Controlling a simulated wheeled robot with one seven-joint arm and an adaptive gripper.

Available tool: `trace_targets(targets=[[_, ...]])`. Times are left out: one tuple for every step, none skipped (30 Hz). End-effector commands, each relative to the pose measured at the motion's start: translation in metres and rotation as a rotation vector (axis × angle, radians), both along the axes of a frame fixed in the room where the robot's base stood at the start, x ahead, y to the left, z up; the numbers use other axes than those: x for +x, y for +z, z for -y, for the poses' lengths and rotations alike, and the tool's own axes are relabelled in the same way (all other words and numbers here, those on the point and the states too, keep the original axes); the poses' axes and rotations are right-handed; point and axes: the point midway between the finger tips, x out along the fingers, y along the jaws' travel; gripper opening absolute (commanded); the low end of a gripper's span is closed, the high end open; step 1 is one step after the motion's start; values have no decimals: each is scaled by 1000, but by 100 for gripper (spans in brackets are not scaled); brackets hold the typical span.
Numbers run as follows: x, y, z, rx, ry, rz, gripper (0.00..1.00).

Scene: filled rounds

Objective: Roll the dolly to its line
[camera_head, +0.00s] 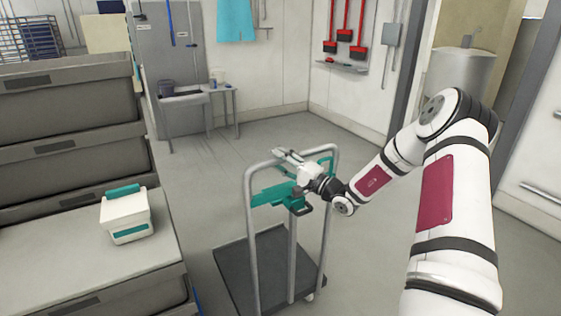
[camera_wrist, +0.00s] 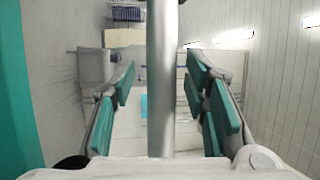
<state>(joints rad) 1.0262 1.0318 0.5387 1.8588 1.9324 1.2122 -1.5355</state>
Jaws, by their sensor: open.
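The dolly (camera_head: 238,270) stands on the floor in the middle of the head view. It has a dark flat deck, a grey tubular handle frame (camera_head: 250,228) and a teal panel (camera_head: 270,195) near the top. My gripper (camera_head: 294,163) is at the handle's top bar. In the wrist view my gripper (camera_wrist: 160,88) is open, with its teal-padded fingers apart on both sides of the grey handle bar (camera_wrist: 161,50). Gaps show between the bar and both pads. A teal surface fills the left edge there. I cannot make out a floor line for the dolly.
A counter with dark drawers (camera_head: 75,180) runs along the left, with a white and teal box (camera_head: 126,215) on it. A narrow blue strip (camera_head: 197,300) shows at its foot. A sink unit (camera_head: 182,95) and side table stand at the back. The floor (camera_head: 215,170) behind the dolly is clear.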

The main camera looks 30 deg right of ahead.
Motion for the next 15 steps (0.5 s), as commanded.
trace_targets(targets=[[1,0,0,0,0,0,41],[1,0,0,0,0,0,41],[1,0,0,0,0,0,41],[1,0,0,0,0,0,41],[1,0,0,0,0,0,41],[0,0,0,0,0,0,41],[0,0,0,0,0,0,41],[0,0,0,0,0,0,34],[0,0,0,0,0,0,25],[0,0,0,0,0,0,19],[0,0,0,0,0,0,12],[0,0,0,0,0,0,3],[0,0,0,0,0,0,0],[0,0,0,0,0,0,0],[0,0,0,0,0,0,0]])
